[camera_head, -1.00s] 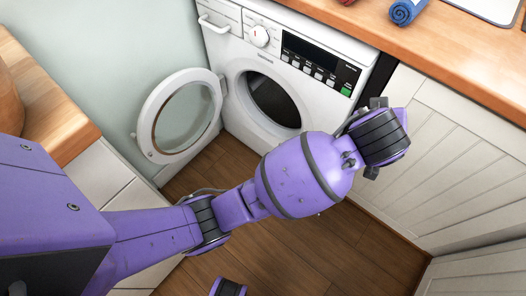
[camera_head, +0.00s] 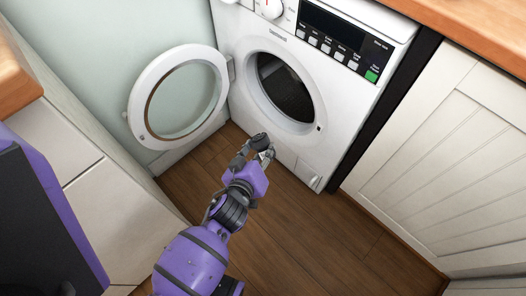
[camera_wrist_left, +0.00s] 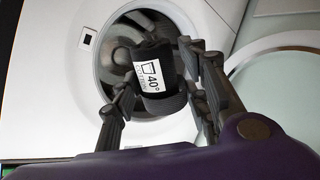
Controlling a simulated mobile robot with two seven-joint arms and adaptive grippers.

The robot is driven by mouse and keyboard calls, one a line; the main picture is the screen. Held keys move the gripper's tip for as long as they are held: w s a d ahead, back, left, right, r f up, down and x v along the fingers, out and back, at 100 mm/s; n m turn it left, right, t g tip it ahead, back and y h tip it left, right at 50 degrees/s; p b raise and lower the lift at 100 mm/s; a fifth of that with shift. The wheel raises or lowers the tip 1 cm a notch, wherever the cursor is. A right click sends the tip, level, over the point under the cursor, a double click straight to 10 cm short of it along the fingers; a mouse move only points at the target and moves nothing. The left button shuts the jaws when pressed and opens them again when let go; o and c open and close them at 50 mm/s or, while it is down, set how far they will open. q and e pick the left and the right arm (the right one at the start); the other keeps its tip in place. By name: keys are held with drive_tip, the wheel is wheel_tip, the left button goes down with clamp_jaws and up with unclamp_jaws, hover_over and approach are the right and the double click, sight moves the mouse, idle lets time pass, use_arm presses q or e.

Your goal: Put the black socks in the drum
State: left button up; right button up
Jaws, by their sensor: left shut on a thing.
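In the head view my left gripper (camera_head: 262,148) is low in front of the washing machine, below and left of the door opening; the socks are hard to make out there. The drum (camera_head: 284,88) is open and dark inside; it also shows behind the socks in the left wrist view (camera_wrist_left: 122,62). My right gripper is not in view.
The round glass door (camera_head: 181,97) stands swung open to the left of the opening. White cabinets stand at the left (camera_head: 75,150) and right (camera_head: 465,150). The wooden floor (camera_head: 310,235) in front of the machine is clear.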

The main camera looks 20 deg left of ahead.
use_arm(q)
drive_tip(key=w+a+b, duration=0.1)
drive_tip(key=w+b, duration=0.3)
drive_tip(key=w, duration=1.4)
drive_tip(key=w+a+b, duration=0.2)
drive_tip(key=w+b, duration=0.3)
drive_tip(key=w, duration=1.3)
drive_tip(key=shift+w+a+r, duration=0.25)
drive_tip(key=shift+w+a, duration=0.05)
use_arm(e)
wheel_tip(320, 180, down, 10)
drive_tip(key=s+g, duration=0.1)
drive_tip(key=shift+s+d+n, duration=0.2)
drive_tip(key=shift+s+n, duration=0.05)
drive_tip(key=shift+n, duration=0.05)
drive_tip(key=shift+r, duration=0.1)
use_arm(q)
drive_tip(key=o, duration=1.1)
drive_tip(key=shift+c, duration=0.2)
drive_tip(key=shift+o, duration=0.8)
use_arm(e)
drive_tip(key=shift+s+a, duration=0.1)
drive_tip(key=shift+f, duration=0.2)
use_arm(q)
drive_tip(key=shift+s, duration=0.15)
